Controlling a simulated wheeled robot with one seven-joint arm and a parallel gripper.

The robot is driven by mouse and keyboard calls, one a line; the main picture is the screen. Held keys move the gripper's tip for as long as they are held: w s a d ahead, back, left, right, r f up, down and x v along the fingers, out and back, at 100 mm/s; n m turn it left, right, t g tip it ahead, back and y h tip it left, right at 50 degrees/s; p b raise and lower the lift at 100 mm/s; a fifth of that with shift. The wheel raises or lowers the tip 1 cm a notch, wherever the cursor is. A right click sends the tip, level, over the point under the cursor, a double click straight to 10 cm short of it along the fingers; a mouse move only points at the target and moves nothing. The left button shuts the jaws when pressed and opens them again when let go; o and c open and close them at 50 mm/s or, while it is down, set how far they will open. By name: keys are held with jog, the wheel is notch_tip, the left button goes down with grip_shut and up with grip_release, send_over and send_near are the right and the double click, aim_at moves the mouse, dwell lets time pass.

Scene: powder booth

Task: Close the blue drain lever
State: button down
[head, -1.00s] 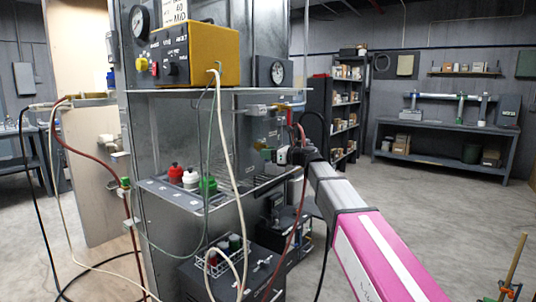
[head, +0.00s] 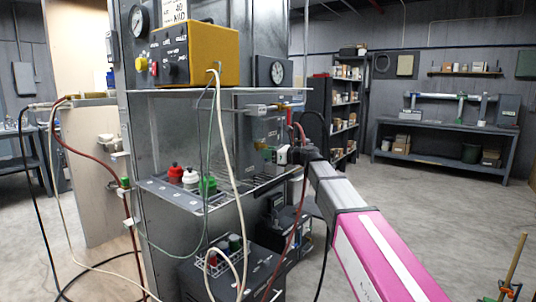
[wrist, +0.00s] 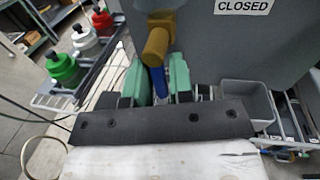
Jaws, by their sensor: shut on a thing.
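The blue drain lever (wrist: 158,84) shows in the wrist view as a short blue strip below a brass valve fitting (wrist: 156,45). My gripper (wrist: 157,74) has its green finger pads on both sides of the lever and is shut on it. The lever's lower end is hidden by the gripper body. A "CLOSED" label (wrist: 243,6) is on the grey panel at the upper right. In the head view my gripper (head: 266,149) reaches in beside the booth's grey panel, and the blue lever cannot be made out there.
Red, white and green capped bottles (head: 190,178) stand on the shelf left of my gripper. A clear panel (head: 165,130) fronts the shelf. Hoses (head: 222,150) hang in front. A grey bin (wrist: 248,100) sits right of the gripper.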

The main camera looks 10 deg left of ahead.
jog(key=shift+n, duration=0.3)
jog(key=shift+w+d+r+n+t+h, duration=0.1)
jog(key=shift+w+r+n+t+h, duration=0.2)
jog(key=shift+n, duration=1.7)
jog(key=shift+w+d+r+n+t+h, duration=0.15)
jog(key=shift+r+n+t+h, duration=0.25)
jog(key=shift+n, duration=1.6)
jog(key=shift+w+d+r+n+t+h, duration=0.15)
jog(key=shift+n+h, duration=0.35)
jog(key=shift+n, duration=1.5)
jog(key=c, duration=1.1)
grip_release()
jog(key=shift+a, duration=0.1)
jog(key=v, duration=1)
jog(key=shift+s+d+r, duration=0.1)
jog(key=shift+s+d, duration=0.05)
jog(key=shift+d, duration=0.2)
